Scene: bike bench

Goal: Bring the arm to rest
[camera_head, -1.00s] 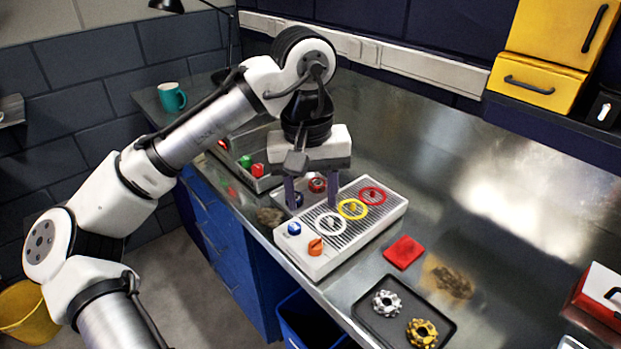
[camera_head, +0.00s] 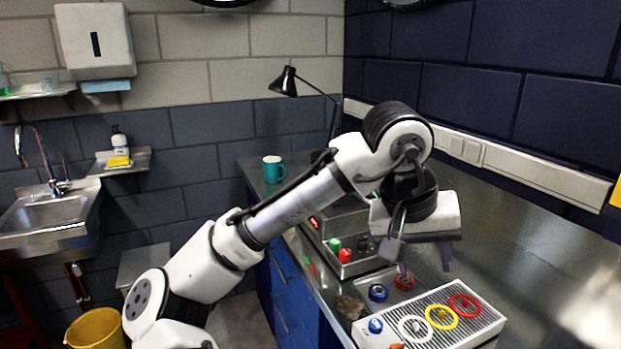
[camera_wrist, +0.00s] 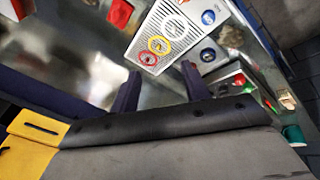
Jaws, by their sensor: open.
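My gripper (camera_head: 425,264) is open and empty, fingers pointing down, above the bench near the back edge of a white ribbed panel (camera_head: 482,322). Its two fingers stand apart in the wrist view (camera_wrist: 160,88), with nothing between them. The arm is bent, its elbow low at the left and its wrist high over the bench. The panel carries a white ring (camera_head: 415,329), a yellow ring (camera_head: 442,317), a red ring (camera_head: 464,306) and a blue knob (camera_head: 375,326).
A blue knob (camera_head: 377,292) and a red knob (camera_head: 404,282) are beside the panel. Behind stands a metal box with a green button (camera_head: 335,244) and a red button (camera_head: 345,255). A teal mug (camera_head: 272,169) and black lamp (camera_head: 285,82) are farther back. The sink (camera_head: 48,214) is left.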

